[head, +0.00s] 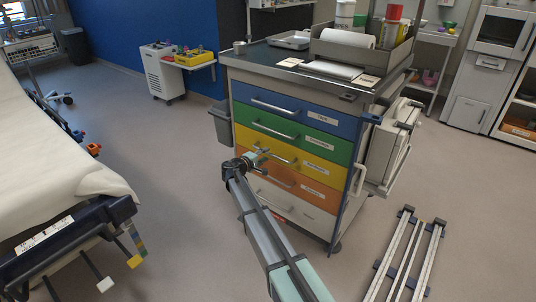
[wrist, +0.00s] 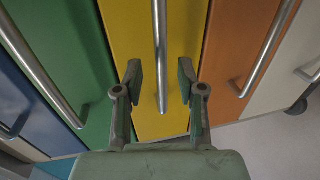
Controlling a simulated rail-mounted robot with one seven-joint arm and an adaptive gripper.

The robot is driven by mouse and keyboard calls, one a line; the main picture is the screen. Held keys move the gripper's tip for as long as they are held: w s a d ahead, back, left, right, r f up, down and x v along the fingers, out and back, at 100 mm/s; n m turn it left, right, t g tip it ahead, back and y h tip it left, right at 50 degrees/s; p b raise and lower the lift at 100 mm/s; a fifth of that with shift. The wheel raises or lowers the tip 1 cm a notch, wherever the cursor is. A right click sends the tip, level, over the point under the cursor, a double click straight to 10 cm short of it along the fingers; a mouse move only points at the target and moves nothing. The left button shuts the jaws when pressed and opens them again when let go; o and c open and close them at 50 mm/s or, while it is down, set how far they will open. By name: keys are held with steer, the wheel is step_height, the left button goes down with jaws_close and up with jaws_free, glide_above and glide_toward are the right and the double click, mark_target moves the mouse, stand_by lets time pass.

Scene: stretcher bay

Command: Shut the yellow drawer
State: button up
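The yellow drawer (head: 318,166) is in the cart, between the green drawer above and the orange drawer below. Its front looks close to level with the others in the head view; I cannot tell whether a small gap stands behind it. Its metal handle (wrist: 160,50) runs up the middle of the yellow front in the wrist view. My gripper (wrist: 160,72) is open, with one finger on each side of the handle and a visible gap on both sides. In the head view my gripper (head: 260,154) is at the yellow front and covers part of it.
The green drawer (head: 318,139) and orange drawer (head: 318,191) have similar handles close by. A bin (head: 220,123) hangs on the cart's left side. A stretcher (head: 50,165) stands at left, and rails (head: 410,258) lie on the floor at right.

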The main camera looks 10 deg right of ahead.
steer(key=v, duration=0.8)
